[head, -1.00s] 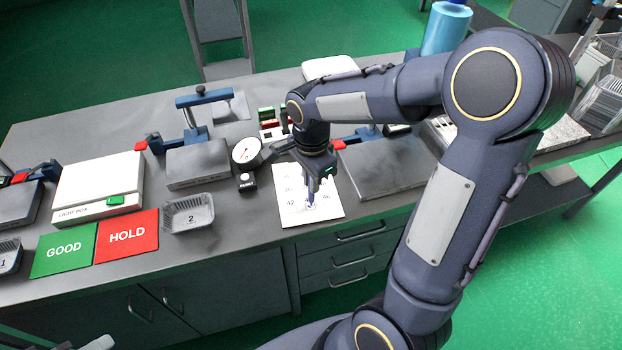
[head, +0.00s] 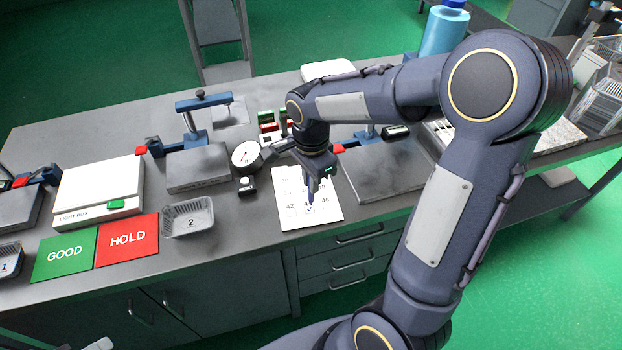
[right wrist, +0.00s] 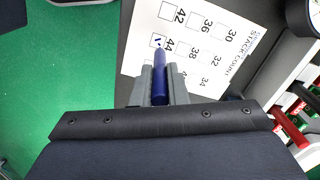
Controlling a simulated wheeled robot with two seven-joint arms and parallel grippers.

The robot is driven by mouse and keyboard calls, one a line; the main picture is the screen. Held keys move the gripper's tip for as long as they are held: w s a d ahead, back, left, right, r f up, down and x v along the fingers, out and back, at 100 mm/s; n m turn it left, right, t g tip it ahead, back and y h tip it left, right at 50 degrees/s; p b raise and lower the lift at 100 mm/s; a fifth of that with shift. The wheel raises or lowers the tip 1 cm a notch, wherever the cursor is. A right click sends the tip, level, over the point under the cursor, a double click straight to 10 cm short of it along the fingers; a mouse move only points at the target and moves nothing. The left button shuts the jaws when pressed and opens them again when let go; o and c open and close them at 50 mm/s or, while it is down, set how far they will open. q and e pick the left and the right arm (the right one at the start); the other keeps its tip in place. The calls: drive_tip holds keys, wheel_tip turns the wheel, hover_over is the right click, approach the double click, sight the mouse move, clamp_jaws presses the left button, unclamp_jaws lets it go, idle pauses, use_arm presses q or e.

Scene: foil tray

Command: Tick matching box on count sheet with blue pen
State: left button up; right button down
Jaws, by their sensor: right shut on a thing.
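The white count sheet (head: 290,219) lies flat near the bench's front edge. My right gripper (head: 314,182) is over the sheet, shut on the blue pen (head: 311,197), which points down. In the right wrist view the pen (right wrist: 160,75) sits between the fingers (right wrist: 159,92), its tip close to the box beside 44 (right wrist: 158,42). That box holds a dark tick-like mark. I cannot tell whether the tip touches the paper. My left gripper is not in view.
A dial gauge (head: 246,155) and a small black RESET block (head: 247,186) stand left of the sheet. Tray 2 (head: 189,219), the red HOLD card (head: 128,240) and the green GOOD card (head: 65,256) lie further left. A grey plate (head: 376,178) is to the right.

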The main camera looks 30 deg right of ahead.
drive_tip(key=shift+r+p, duration=1.85)
drive_tip(key=shift+r, duration=0.75)
